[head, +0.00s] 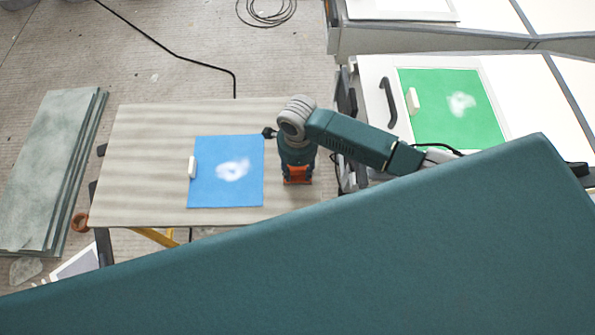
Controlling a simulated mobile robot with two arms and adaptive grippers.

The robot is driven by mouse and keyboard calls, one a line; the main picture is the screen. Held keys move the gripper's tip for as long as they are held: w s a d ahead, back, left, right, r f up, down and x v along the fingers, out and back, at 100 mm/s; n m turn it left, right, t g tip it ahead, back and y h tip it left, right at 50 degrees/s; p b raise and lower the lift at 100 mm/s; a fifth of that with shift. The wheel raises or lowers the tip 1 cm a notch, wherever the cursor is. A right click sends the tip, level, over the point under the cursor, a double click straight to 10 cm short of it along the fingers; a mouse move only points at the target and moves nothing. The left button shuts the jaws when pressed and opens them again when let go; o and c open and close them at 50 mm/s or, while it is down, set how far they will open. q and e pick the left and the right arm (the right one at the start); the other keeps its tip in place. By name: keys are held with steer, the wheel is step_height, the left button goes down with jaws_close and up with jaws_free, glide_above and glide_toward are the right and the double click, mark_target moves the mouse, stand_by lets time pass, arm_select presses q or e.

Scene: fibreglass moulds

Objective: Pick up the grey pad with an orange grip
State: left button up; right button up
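My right gripper (297,166) points down over the right part of the wooden table (140,150). Its arm comes in from the right. Right below it is a small orange piece (298,181), which looks like the grip of the pad. The grey pad itself cannot be made out under the gripper. The fingers are too small and covered to tell whether they are closed on the grip. My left gripper is not in view.
A blue sheet (210,190) with a white patch and a small white block (192,167) lies left of the gripper. A green sheet (430,90) lies on the white bench at right. Grey panels (50,165) are stacked at left. A large teal surface fills the foreground.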

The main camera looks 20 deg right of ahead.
mark_target(297, 169)
jaws_close()
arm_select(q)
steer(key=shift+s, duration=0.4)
arm_select(e)
steer(key=shift+r, duration=0.15)
